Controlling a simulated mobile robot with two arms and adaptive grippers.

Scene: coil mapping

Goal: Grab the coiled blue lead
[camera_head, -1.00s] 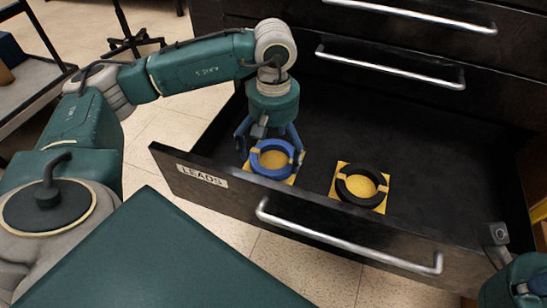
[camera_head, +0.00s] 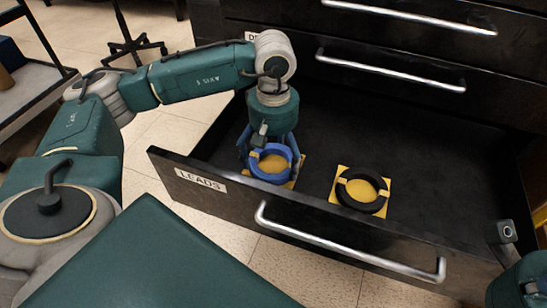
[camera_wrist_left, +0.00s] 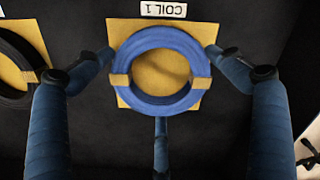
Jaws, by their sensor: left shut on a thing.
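The coiled blue lead (camera_head: 268,179) is a ring with tan ties, lying over a yellow square pad in the open drawer. It also shows in the left wrist view (camera_wrist_left: 163,103), in front of a label reading COIL 1. My left gripper (camera_head: 270,158) points down over it. Its blue fingers are shut on the ring's outer side, at left, right and bottom in the left wrist view (camera_wrist_left: 160,80). I cannot tell whether the coil is clear of the pad. Part of my right arm shows at the bottom right, but its fingers do not.
A black coil (camera_head: 361,204) on another yellow pad lies to the right in the same drawer. The drawer front (camera_head: 230,199), labelled LEADS, has a long metal handle (camera_head: 340,246). The drawer floor behind the coils is clear. Shut drawers stand above.

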